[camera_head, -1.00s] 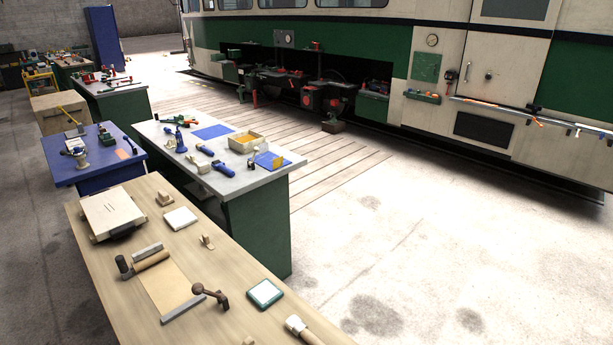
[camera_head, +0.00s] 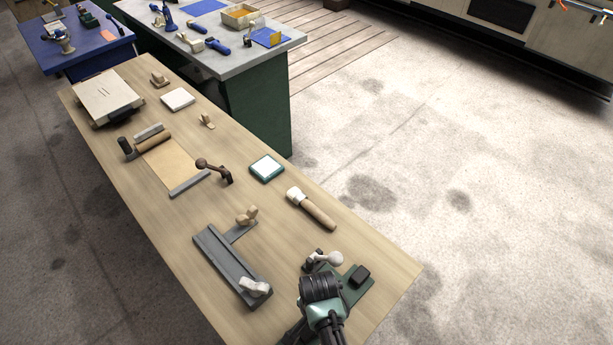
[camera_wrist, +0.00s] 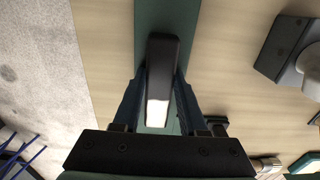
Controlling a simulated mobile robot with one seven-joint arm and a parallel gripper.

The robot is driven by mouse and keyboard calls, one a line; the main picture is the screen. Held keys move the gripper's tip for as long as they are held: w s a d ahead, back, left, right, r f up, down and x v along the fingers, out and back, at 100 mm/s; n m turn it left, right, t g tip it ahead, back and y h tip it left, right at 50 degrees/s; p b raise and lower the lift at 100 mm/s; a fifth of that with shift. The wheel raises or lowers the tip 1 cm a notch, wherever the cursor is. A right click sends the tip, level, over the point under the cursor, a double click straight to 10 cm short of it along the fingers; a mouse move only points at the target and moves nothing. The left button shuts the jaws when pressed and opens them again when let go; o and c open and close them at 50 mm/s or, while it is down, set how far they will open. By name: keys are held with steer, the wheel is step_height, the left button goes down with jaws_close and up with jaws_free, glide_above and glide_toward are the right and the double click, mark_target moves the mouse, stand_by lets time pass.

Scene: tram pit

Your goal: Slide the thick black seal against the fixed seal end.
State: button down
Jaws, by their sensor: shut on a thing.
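My gripper (camera_wrist: 157,110) is shut on a thick black seal (camera_wrist: 162,62), a long dark bar with a bright white lower part. The seal lies along a dark green base (camera_wrist: 165,16), with a finger on each side. In the head view, my wrist covers part of the same green base (camera_head: 352,296) at the table's near right end, hiding the fingers and the grip. A small black block (camera_head: 361,275) stands at the base's right end; I cannot tell whether it is the fixed seal end. Contact between the seal and any end is not visible.
The table edge is near.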

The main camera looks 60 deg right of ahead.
steer(key=shift+s+d+b, duration=0.2)
steer(key=shift+s+d, duration=0.05)
steer(key=shift+d, duration=0.7)
steer(key=shift+s+d+b, duration=0.2)
steer(key=shift+d+b, duration=0.05)
steer(key=shift+d, duration=0.7)
steer(key=shift+s+d+b, duration=0.2)
steer(key=shift+s+d, duration=0.05)
steer(key=shift+d, duration=0.7)
steer(key=shift+a, duration=0.15)
steer(key=shift+c, duration=1.8)
jaws_free()
step_height(320, 180, up, 13)
